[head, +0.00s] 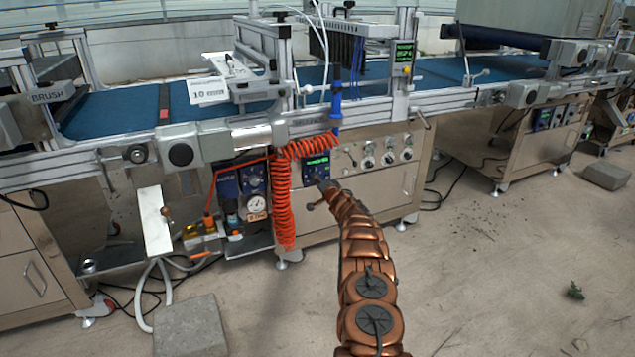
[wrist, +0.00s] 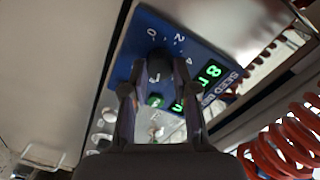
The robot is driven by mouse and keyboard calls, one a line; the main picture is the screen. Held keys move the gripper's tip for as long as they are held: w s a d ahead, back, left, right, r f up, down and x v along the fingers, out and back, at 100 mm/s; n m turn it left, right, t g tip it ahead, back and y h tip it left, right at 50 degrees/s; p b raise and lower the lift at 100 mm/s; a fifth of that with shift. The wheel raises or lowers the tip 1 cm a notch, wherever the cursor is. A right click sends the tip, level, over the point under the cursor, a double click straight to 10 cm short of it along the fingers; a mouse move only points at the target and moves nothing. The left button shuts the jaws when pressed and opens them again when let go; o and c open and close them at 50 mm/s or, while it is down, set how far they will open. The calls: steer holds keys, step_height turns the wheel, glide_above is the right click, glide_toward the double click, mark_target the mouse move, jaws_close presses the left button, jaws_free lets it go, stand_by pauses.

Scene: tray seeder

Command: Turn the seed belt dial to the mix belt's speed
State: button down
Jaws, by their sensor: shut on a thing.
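The seed belt panel (wrist: 205,55) is blue, with green lit digits and a dial scale marked 0, 2 and 4. It also shows in the head view (head: 307,174) on the machine's front. The dark seed belt dial (wrist: 158,60) sits between my fingertips, partly hidden by them. My gripper (wrist: 156,80) is shut on the dial; in the head view my gripper (head: 323,187) is small at the panel's lower right. The full reading is hidden by my fingers. I cannot tell which panel is the mix belt's.
A coiled orange hose (head: 283,200) hangs just left of the panel; it also shows in the wrist view (wrist: 285,140). Another blue panel with a knob (head: 252,180) is farther left. Several round controls (head: 388,157) are to the right. A concrete block (head: 190,328) lies on the floor.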

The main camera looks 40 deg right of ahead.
steer(key=shift+d+m, duration=0.1)
steer(key=shift+m, duration=0.7)
steer(key=c, duration=0.9)
jaws_free()
steer(key=shift+s, duration=0.2)
steer(key=f+v, duration=0.1)
steer(key=v, duration=1)
steer(key=shift+s+r, duration=0.3)
steer(key=shift+r, duration=0.15)
